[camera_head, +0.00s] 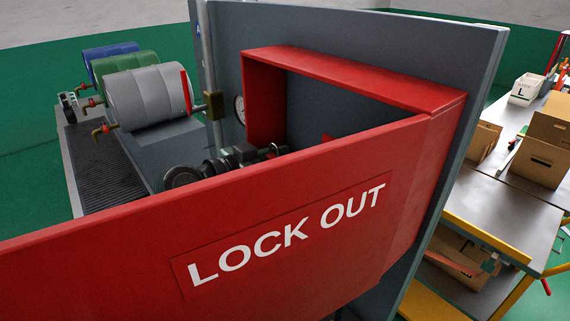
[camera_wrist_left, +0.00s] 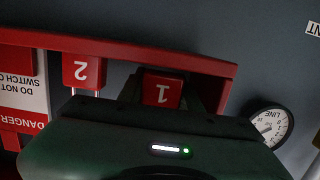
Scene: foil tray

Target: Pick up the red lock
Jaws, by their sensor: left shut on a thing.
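In the left wrist view, a red lock marked 1 (camera_wrist_left: 162,92) hangs upside down in the picture between the two dark fingers of my left gripper (camera_wrist_left: 168,102). The gripper is shut on it. A second red lock marked 2 (camera_wrist_left: 82,72) hangs beside it to the left, apart from the fingers. In the head view, my left gripper (camera_head: 262,153) is inside the red lockout box (camera_head: 350,65), partly hidden behind the open red door (camera_head: 290,225) lettered LOCK OUT. The held lock is not clear there. My right gripper is not in view.
A round gauge (camera_wrist_left: 270,125) is beside the box. A white danger tag (camera_wrist_left: 22,90) hangs left of lock 2. The open door stands close in front of my left arm.

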